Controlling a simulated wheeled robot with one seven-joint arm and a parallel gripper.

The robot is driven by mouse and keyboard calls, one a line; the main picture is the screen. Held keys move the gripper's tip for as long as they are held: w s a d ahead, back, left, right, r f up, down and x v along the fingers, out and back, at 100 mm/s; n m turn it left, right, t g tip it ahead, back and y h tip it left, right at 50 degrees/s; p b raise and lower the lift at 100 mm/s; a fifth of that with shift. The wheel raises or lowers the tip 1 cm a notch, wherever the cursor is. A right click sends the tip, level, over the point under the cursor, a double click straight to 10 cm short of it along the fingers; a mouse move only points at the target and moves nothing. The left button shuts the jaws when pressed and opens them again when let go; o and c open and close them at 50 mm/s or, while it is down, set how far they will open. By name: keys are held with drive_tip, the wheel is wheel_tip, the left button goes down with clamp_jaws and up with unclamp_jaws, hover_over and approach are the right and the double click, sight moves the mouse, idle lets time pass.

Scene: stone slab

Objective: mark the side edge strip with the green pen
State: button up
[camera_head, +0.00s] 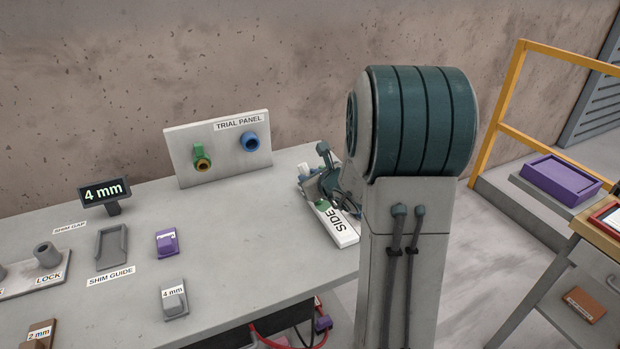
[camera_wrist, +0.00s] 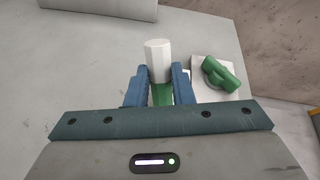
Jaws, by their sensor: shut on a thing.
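In the wrist view my gripper (camera_wrist: 159,85) is shut on the green pen (camera_wrist: 158,60). A white faceted part of it stands up between the blue fingers, with a green part below. In the head view my gripper (camera_head: 330,180) is over the right end of the table, partly hidden by my arm. A white strip labelled SIDE (camera_head: 338,226) lies along the table's right edge, just below my gripper. Its far end is hidden. I cannot tell whether the pen touches it, and no mark on it can be made out.
A green rounded piece (camera_wrist: 221,75) sits on a white plate right of my gripper. The trial panel (camera_head: 218,150) with green and blue fittings stands at the back of the table. A 4 mm display (camera_head: 105,192), shim guide (camera_head: 111,245) and small blocks are further left.

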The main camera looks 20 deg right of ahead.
drive_tip(key=shift+r+p, duration=2.15)
drive_tip(key=shift+r, duration=1.45)
